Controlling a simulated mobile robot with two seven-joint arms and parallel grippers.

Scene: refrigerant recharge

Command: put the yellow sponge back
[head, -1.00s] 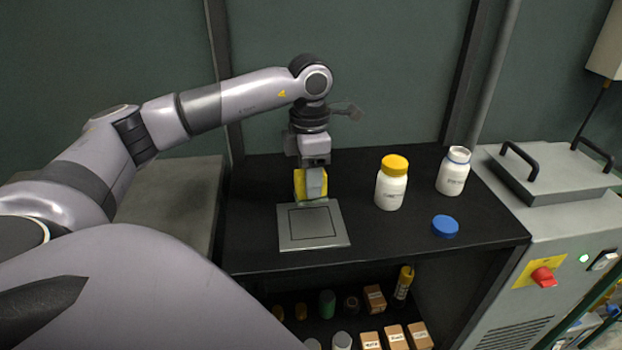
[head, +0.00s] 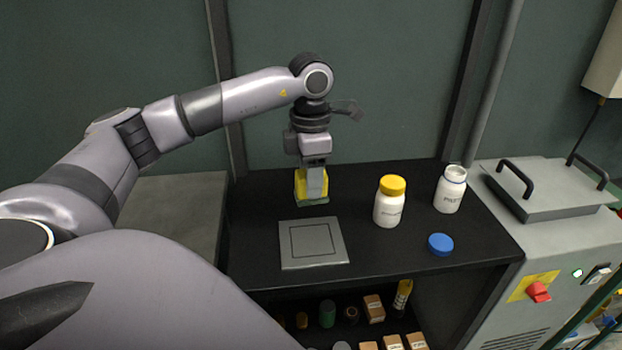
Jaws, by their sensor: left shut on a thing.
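The yellow sponge (head: 300,188) is in my left gripper (head: 314,190) in the head view. The gripper points down and is shut on the sponge, with one finger in front of it. A greenish layer shows along the sponge's bottom edge. The sponge is at the black bench top, just behind the grey square plate (head: 322,259) with its outlined square. I cannot tell whether the sponge touches the bench. My right gripper is not in view.
To the right stand a white bottle with a yellow cap (head: 390,205) and an open white bottle (head: 450,190). A blue cap (head: 440,244) lies in front of them. Boxes and bottles fill the shelf below. The bench (head: 262,220) is clear left of the plate.

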